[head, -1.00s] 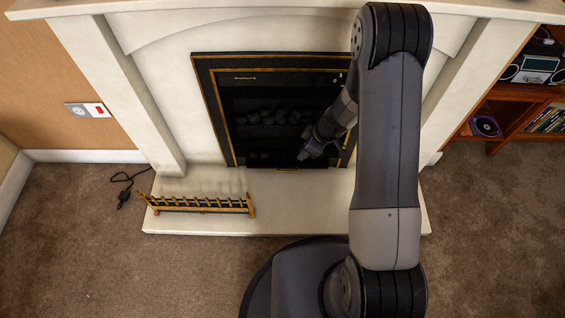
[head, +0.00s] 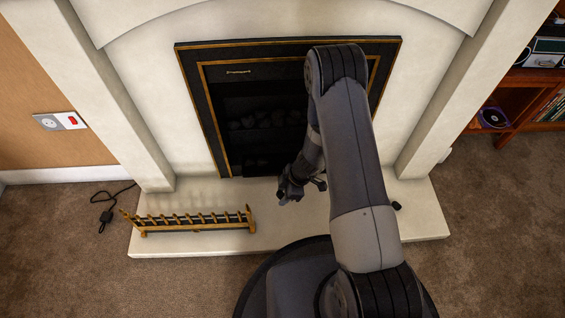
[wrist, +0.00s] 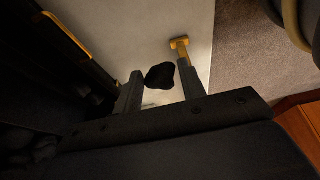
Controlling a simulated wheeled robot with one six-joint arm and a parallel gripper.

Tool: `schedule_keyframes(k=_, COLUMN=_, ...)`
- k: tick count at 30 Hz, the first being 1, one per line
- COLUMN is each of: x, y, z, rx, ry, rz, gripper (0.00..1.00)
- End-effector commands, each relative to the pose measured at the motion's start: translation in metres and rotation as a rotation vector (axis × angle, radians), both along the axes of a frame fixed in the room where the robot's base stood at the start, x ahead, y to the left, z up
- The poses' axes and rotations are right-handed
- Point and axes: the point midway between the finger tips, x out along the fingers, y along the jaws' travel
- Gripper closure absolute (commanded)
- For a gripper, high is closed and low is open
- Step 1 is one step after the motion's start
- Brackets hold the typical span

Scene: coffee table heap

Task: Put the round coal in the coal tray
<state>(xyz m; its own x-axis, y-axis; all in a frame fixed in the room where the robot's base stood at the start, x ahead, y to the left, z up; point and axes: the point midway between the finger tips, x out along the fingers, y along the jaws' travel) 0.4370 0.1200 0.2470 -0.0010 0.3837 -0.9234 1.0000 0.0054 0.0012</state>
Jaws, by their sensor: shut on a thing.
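A black, rounded lump of coal (wrist: 160,76) sits between the two fingers of my gripper (wrist: 161,80) in the wrist view. My gripper is shut on it. In the head view my gripper (head: 291,188) is over the pale hearth, just in front of the fireplace opening; the coal is too dark there to make out. Inside the fireplace, a row of dark coals (head: 262,123) shows. A dark, low part (head: 258,166) lies below them; I cannot tell whether it is the coal tray. My arm covers the right of the opening.
A brass fender rail (head: 195,222) stands on the hearth (head: 290,234) at the left. A small dark lump (head: 397,205) lies on the hearth right of my arm. The fireplace frame (head: 205,110) edges the opening. A cable (head: 107,212) lies on the carpet.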

Motion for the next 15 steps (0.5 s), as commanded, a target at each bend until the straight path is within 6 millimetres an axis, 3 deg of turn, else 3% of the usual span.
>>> schedule_keyframes(k=15, x=0.113, y=0.0, z=-0.002, rx=-0.001, ry=-0.004, rz=-0.001, gripper=0.87)
